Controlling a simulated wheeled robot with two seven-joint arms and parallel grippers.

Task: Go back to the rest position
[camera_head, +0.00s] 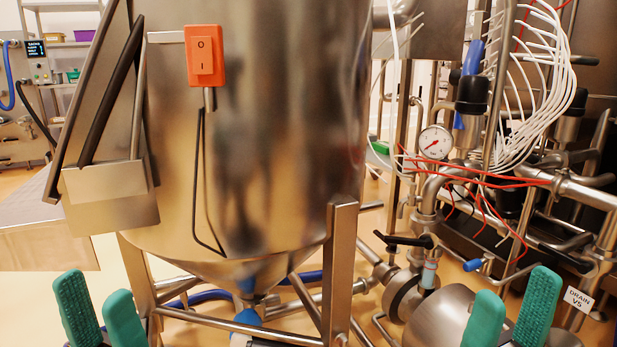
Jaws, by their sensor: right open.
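My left gripper (99,312) is at the bottom left. Its two green fingers stand apart with nothing seen between them. My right gripper (511,312) is at the bottom right, its green fingers also apart and empty. Both point up into the view, in front of the steel hopper (280,150), and neither appears to hold anything. The lower parts of both grippers are cut off by the bottom edge.
An orange switch box (206,56) is on the hopper's front. A steel leg (340,270) stands under the hopper. Pipes, a pressure gauge (435,142), white hoses (545,80) and a "DRAIN V5" tag (578,299) crowd the right side. Shelves (62,45) stand back left.

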